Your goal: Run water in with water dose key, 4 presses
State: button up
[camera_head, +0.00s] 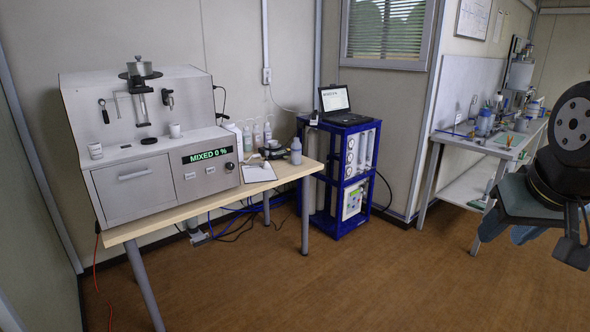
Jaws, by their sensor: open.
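The soil analyser (150,145) is a grey bench machine on a wooden-topped table at the left. Its green display (207,155) reads "MIXED 0 %". Below the display are two small pale keys, a left key (190,176) and a right key (210,171); their labels are too small to read. A dark round knob (229,166) is to their right. A tap-like spout (168,101) and a metal vessel with a stirrer (140,68) are on the upper panel. My gripper (508,231) is open at the right edge, far from the analyser, partly hidden by my wrist.
White bottles (247,137), a grey bottle (296,151) and a clipboard (258,173) lie or stand right of the analyser on the table (285,172). A blue rack (335,214) with a laptop (337,103) stands beyond. A side bench (480,142) is at right. The brown floor between is clear.

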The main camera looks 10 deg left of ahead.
aim_at(192, 175)
jog(key=u, duration=0.4)
jog(key=i, duration=0.85)
jog(key=u, duration=0.95)
jog(key=i, duration=0.65)
jog(key=u, duration=0.25)
jog(key=k, duration=0.8)
jog(key=u, duration=0.25)
jog(key=i, duration=0.8)
jog(key=z, duration=0.15)
